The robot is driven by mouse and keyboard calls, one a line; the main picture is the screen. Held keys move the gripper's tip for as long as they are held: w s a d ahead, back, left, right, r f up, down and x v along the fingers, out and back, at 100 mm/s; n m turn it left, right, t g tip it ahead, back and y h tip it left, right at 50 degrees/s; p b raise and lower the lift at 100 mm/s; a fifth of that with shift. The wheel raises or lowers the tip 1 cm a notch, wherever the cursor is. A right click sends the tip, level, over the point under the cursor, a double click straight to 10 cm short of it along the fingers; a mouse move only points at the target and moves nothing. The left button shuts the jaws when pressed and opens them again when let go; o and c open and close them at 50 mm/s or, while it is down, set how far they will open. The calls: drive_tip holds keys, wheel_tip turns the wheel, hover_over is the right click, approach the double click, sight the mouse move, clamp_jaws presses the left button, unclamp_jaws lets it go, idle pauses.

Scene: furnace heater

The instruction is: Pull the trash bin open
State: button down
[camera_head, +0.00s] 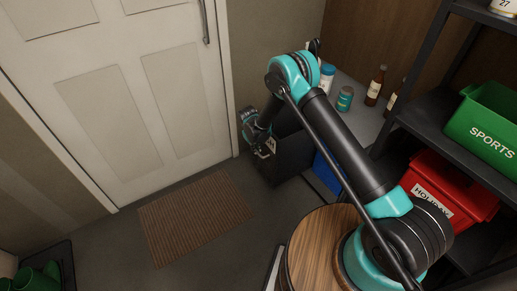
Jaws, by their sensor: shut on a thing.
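The trash bin (285,163) is a dark box-like front beside the white door, under the end of a grey counter. A small pale label shows near its top edge. My gripper (262,151) is at the top edge of this front, shut on it. The fingertips are small and dark against the dark bin, so the exact grip point is hard to see. A blue surface (327,176) shows just behind and to the right of the dark front. My arm hides part of the area to its right.
A white door (125,90) with a handle stands at left, with a brown mat (195,217) on the floor before it. Bottles and jars stand on the counter (362,122). A black shelf at right holds a red bin (447,192) and a green bin (487,135). Floor near the mat is clear.

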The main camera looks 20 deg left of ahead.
drive_tip(key=c, duration=1.6)
unclamp_jaws()
drive_tip(key=shift+o, duration=0.2)
drive_tip(key=shift+r, duration=0.1)
wheel_tip(320, 180, up, 12)
drive_tip(key=s+a, duration=0.1)
drive_tip(key=shift+s+a+f, duration=0.2)
drive_tip(key=shift+s, duration=0.15)
